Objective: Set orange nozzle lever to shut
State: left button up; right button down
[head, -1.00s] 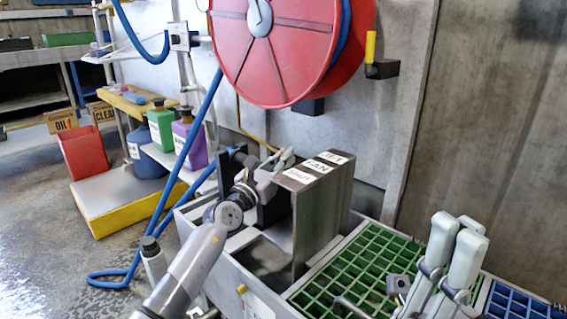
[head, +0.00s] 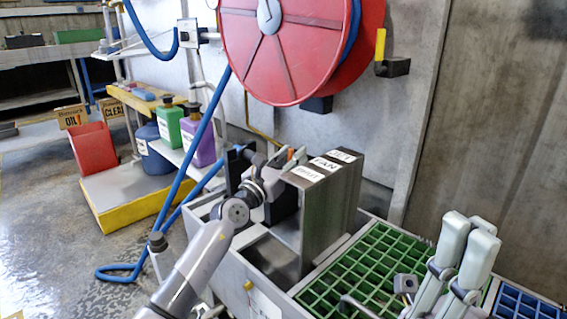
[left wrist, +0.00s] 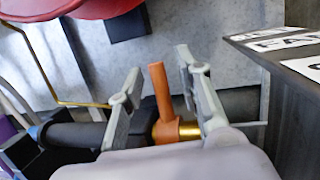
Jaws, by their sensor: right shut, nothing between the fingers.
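The orange nozzle lever (left wrist: 160,104) stands nearly upright on a brass collar (left wrist: 176,131) of the dark nozzle (left wrist: 75,135). In the head view a small orange part of the lever (head: 291,153) shows among the fingers. My left gripper (left wrist: 158,72) is open, one finger on each side of the lever, with gaps visible in the left wrist view. The left gripper also shows in the head view (head: 284,160), beside the labelled box (head: 315,225), whose labels read SHUT, FAN and JET. My right gripper (head: 470,223) is shut and empty at lower right, away from the lever.
A red hose reel (head: 285,50) hangs above on the wall, with a blue hose (head: 196,145) running down. Green grating (head: 375,262) and blue grating (head: 520,303) lie right of the box. Bottles (head: 203,146) and a red bin (head: 92,146) stand left.

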pick_arm(q)
jog(key=v, duration=1.2)
jog(key=shift+w, duration=0.1)
